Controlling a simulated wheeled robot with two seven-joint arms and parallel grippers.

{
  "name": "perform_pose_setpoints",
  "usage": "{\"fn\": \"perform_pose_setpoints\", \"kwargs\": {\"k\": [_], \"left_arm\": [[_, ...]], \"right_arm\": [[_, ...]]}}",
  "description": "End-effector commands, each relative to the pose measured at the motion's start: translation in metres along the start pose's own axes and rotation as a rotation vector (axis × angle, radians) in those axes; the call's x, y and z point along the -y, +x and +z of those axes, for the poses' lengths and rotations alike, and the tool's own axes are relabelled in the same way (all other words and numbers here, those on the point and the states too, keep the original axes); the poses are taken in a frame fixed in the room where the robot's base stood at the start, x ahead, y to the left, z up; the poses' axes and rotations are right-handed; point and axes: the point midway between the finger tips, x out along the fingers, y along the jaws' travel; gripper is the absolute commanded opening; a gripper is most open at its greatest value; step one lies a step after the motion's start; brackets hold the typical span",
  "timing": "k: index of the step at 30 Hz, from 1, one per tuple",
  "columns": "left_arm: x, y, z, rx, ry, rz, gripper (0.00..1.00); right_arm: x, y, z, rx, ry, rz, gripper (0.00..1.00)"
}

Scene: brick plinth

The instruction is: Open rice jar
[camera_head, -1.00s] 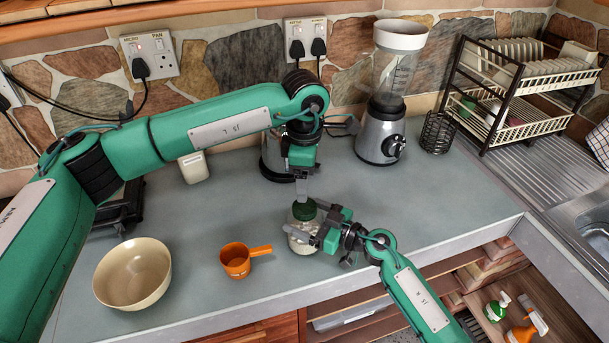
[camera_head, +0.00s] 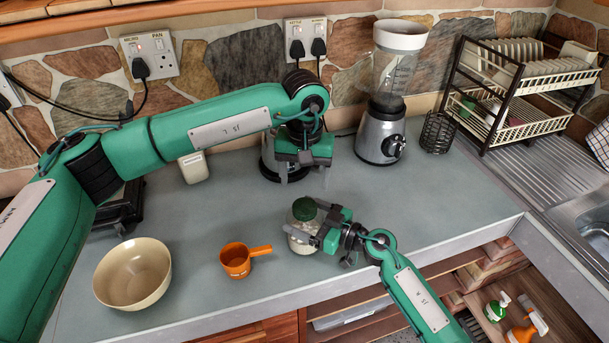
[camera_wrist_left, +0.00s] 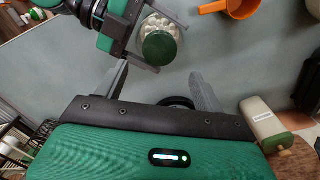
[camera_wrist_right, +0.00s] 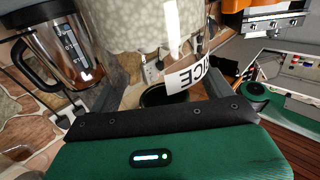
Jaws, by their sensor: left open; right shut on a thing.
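The rice jar (camera_head: 300,243) is clear glass with white contents and a dark green lid (camera_head: 304,209) on top. It stands upright near the counter's front. My right gripper (camera_head: 308,224) is shut around the jar's body from the right. The right wrist view shows the jar (camera_wrist_right: 135,25) close up, with a partly visible label ending in "ICE". My left gripper (camera_head: 305,176) is open and empty, above and behind the lid, apart from it. In the left wrist view the lid (camera_wrist_left: 159,48) lies just beyond the spread fingertips (camera_wrist_left: 160,72).
An orange measuring cup (camera_head: 236,261) and a cream bowl (camera_head: 133,272) stand left of the jar. A kettle (camera_head: 268,160) is behind my left gripper, partly hidden. A blender (camera_head: 381,130) and dish rack (camera_head: 520,95) are at the back right. The counter (camera_head: 440,200) right of the jar is clear.

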Motion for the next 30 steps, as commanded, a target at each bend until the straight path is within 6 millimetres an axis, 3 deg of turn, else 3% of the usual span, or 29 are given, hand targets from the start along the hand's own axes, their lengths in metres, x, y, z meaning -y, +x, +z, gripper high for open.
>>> {"fn": "perform_pose_setpoints", "kwargs": {"k": [6, 13, 24, 30], "left_arm": [[0.000, 0.000, 0.000, 0.000, 0.230, 0.000, 0.70], [0.000, 0.006, 0.000, 0.001, 0.308, 0.000, 0.70], [0.000, 0.060, 0.001, 0.003, 0.308, 0.001, 0.70], [0.000, 0.078, 0.000, 0.002, 0.308, 0.000, 0.70]], "right_arm": [[0.000, 0.000, 0.000, 0.000, 0.000, 0.001, 0.19], [0.000, 0.000, 0.000, 0.000, 0.000, 0.001, 0.19], [0.000, 0.000, 0.000, 0.000, 0.000, 0.001, 0.19], [0.000, 0.000, 0.000, 0.000, 0.000, 0.001, 0.19]]}}
